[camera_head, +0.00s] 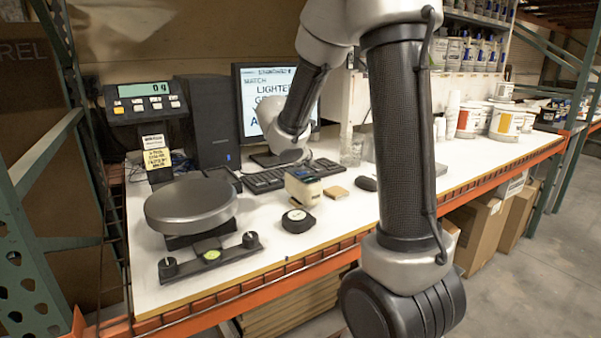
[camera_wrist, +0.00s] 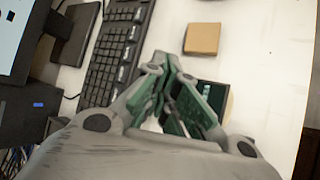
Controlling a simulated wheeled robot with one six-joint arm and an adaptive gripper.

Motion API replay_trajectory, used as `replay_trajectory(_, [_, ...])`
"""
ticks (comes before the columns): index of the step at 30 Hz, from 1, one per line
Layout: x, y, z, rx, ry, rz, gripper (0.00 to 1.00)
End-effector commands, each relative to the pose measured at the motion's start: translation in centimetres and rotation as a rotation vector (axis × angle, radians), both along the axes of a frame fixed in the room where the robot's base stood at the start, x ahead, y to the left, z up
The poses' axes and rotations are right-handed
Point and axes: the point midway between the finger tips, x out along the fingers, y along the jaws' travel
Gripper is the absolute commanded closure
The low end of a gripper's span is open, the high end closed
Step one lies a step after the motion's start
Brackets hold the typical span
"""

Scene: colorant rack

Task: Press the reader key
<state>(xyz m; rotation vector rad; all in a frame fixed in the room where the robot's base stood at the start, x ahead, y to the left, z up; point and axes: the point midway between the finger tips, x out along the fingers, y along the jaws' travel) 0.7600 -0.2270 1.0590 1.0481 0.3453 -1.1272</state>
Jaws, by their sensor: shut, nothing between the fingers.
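In the head view my wrist ends just behind and left of the reader, and the fingers cannot be made out clearly. I cannot tell whether the fingertips touch the reader, and no key is clear.
The keyboard (camera_head: 262,181) and monitor (camera_head: 251,95) are behind the reader. A brown square block (camera_head: 336,192) and a mouse (camera_head: 366,183) lie to its right. A round black puck (camera_head: 298,221) is in front. A scale with a round pan (camera_head: 191,204) stands at left.

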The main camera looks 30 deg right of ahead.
Motion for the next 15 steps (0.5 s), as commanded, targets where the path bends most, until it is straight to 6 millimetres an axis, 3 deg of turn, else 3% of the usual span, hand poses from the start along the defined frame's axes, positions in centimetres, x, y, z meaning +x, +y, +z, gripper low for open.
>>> replay_trajectory(15, [0.0, 0.0, 1.5, 0.0, 0.0, 0.0, 1.0])
